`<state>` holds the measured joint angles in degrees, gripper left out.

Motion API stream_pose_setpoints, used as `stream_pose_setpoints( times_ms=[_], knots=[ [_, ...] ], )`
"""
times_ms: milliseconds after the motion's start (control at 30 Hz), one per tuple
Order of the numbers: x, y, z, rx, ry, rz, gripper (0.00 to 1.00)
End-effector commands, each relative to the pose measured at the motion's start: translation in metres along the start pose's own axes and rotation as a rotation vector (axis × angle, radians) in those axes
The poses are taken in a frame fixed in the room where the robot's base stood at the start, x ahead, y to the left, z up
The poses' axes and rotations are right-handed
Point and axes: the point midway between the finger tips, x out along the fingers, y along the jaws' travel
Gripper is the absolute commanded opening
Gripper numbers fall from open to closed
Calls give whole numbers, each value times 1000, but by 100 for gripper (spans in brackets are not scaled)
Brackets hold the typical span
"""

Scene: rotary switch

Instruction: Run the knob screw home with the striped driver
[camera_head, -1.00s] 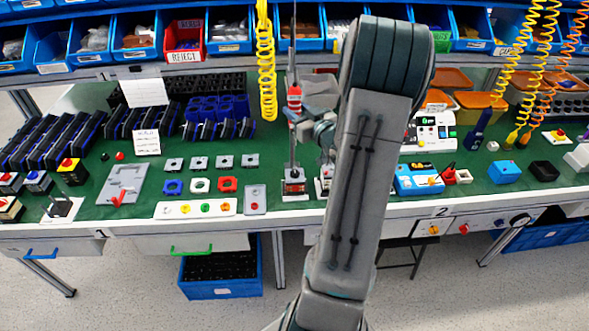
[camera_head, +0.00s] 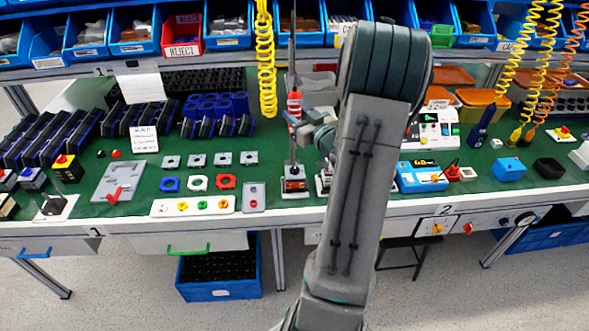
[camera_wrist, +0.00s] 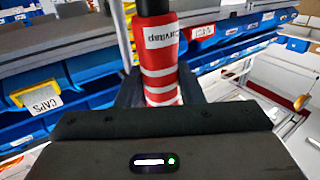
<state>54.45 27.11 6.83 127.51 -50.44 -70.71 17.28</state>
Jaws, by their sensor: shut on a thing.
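The striped driver (camera_head: 294,104) has a red handle with white bands and stands upright near the middle of the bench. Its thin shaft runs down to a small switch unit (camera_head: 294,184) near the bench's front edge; whether the tip sits in the screw is too small to tell. The knob screw itself cannot be made out. My gripper (camera_head: 297,119) is shut on the driver's handle, partly hidden by my arm. In the wrist view the driver (camera_wrist: 160,55) rises between the dark fingers of my gripper (camera_wrist: 158,94).
A second unit (camera_head: 323,183) stands just right, partly behind my arm. A blue-framed device with a display (camera_head: 421,176) is further right. A white strip of coloured buttons (camera_head: 193,206) lies to the left. A yellow coiled hose (camera_head: 266,60) hangs close left of the driver.

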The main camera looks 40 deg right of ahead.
Motion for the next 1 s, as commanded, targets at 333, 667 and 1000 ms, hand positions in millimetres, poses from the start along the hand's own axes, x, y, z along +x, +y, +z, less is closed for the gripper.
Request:
stream_pose_setpoints(
  times_ms=[333,667,1000],
  knots=[
    [0,0,25,1,-3,0,11],
    [0,0,45,1,-3,0,11],
    [0,0,57,2,-3,-1,11]
  ],
)
